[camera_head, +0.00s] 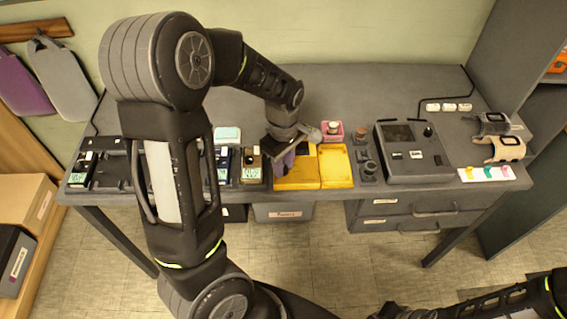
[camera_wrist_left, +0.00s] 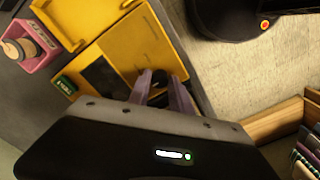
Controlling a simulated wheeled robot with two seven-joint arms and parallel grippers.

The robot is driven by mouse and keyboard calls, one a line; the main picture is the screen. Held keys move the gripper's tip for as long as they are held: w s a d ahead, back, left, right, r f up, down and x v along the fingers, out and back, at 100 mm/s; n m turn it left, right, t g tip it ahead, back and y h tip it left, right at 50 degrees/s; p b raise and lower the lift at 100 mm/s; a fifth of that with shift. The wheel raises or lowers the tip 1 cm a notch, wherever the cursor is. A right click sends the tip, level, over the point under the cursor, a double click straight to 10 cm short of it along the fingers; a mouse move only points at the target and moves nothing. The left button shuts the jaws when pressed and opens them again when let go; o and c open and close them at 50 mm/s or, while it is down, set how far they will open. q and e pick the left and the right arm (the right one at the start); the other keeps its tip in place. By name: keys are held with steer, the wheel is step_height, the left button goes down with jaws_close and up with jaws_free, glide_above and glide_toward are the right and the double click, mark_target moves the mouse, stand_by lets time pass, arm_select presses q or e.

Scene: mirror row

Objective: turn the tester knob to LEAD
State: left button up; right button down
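The yellow tester (camera_head: 337,168) lies open like a case on the table in the head view, and it fills the upper left of the left wrist view (camera_wrist_left: 138,42). It has a dark screen panel (camera_wrist_left: 104,76). My left gripper (camera_head: 286,160) is over the tester's left part, pointing down. In the left wrist view its two purple fingers (camera_wrist_left: 160,80) stand apart, with a dark round shape, probably the knob (camera_wrist_left: 159,76), between their tips. I cannot tell whether they touch it. The knob's marks and LEAD label cannot be read. My right gripper does not show; only part of that arm does.
A dark grey console (camera_head: 412,152) stands to the right, small dark knobs (camera_head: 368,168) between. Several small meters with displays (camera_head: 250,170) stand to the left.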

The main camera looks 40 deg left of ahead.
arm_select(q)
jaws_close()
steer(key=shift+m, duration=0.3)
steer(key=m, duration=0.3)
steer(key=shift+b, duration=0.3)
steer(key=m, duration=0.4)
steer(key=shift+m+b, duration=0.4)
steer(key=m, duration=0.4)
steer(key=shift+b, duration=0.35)
steer(key=m, duration=0.5)
steer(key=shift+m, duration=0.4)
